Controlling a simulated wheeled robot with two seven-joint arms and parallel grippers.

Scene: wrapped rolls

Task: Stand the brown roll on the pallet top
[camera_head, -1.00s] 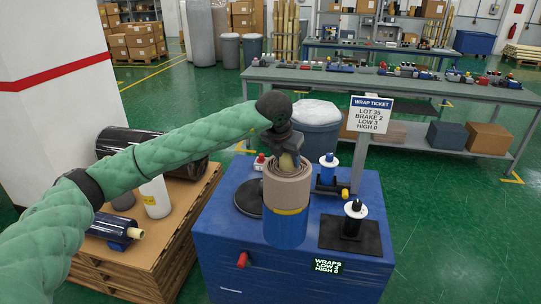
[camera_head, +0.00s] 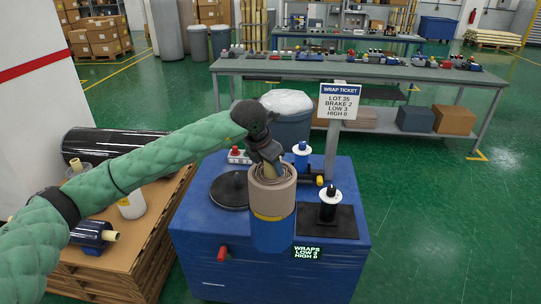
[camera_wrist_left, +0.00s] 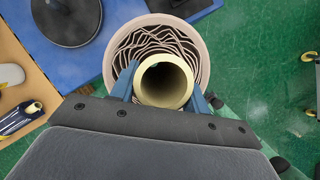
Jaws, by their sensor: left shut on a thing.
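The brown roll (camera_head: 272,195) is upright, with a tan upper part, a yellow band and a blue lower part. My left gripper (camera_head: 266,158) comes down from above and is shut on the roll's pale core tube. In the left wrist view the fingers (camera_wrist_left: 163,92) sit on either side of the core, inside the wavy wound layers and tan rim (camera_wrist_left: 203,62). The pallet top (camera_head: 120,250) is a brown board on stacked wood at the left. The roll is well right of it, in front of the blue machine (camera_head: 210,255). My right gripper is not in view.
A black roll (camera_head: 100,145), a white bottle (camera_head: 131,205) and a small dark blue roll (camera_head: 92,235) take up parts of the pallet top. The machine carries a black disc (camera_head: 230,188) and a black-and-white spindle (camera_head: 329,205). A ticket sign (camera_head: 340,102) stands behind.

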